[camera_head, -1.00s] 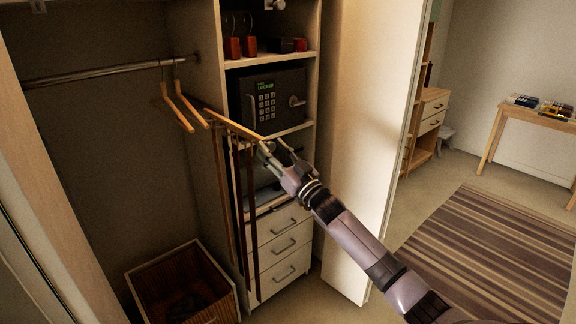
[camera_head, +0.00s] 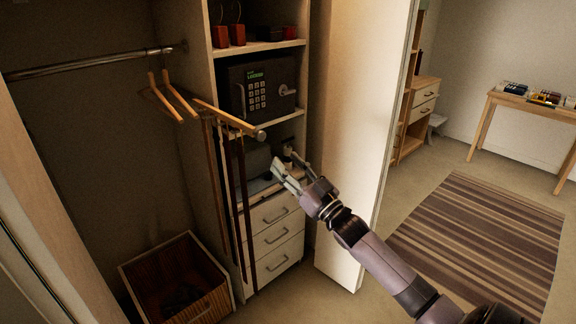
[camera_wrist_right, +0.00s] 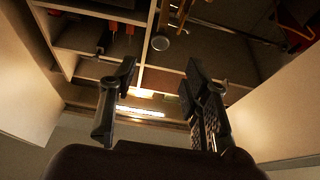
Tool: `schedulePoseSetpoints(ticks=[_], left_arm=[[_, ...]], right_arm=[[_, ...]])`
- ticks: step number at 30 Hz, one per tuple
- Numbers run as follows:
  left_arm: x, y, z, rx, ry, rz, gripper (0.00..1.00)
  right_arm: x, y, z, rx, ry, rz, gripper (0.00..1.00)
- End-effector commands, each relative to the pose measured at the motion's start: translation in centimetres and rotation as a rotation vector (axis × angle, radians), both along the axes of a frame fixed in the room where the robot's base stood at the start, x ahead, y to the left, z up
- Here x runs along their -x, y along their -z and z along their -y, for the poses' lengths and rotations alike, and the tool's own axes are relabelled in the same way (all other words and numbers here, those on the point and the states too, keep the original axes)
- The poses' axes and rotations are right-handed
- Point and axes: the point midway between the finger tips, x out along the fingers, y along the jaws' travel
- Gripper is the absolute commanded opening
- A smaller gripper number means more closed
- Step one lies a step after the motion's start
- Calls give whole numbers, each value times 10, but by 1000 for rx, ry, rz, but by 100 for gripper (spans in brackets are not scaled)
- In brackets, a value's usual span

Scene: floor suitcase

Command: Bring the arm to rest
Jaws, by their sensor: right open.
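My right gripper (camera_head: 283,166) is in front of the closet's shelf column, below the safe and just right of the hanging belts. Its two fingers are apart with nothing between them. In the right wrist view the open fingers (camera_wrist_right: 160,100) show dark against the closet interior. My right arm reaches up to it from the lower right. My left gripper is not in view.
A safe (camera_head: 258,88) sits on a shelf above drawers (camera_head: 275,238). Belts (camera_head: 232,190) hang from a wooden rack (camera_head: 225,115) beside hangers (camera_head: 165,95). An open closet door (camera_head: 345,130) stands right of the gripper. A wooden box (camera_head: 135,275) is on the closet floor. A striped rug (camera_head: 480,235) lies right.

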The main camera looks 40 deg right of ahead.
Motion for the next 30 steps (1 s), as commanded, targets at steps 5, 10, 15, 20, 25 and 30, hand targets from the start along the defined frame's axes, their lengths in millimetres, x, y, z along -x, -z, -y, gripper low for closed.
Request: schedulePoseSetpoints(ticks=[5, 10, 15, 20, 25, 30], left_arm=[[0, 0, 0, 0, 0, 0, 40], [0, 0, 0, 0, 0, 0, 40], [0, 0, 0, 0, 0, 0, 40], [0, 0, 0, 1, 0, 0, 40], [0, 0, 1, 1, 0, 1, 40], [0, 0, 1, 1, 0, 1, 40]], right_arm=[[0, 0, 0, 0, 0, -1, 43], [-1, 7, 1, -2, 5, -13, 43], [-5, 76, 10, -13, 58, -144, 43], [6, 196, 15, -12, 131, -374, 43], [42, 321, 5, 4, 179, -628, 43], [102, 436, -19, 34, 194, -881, 43]])
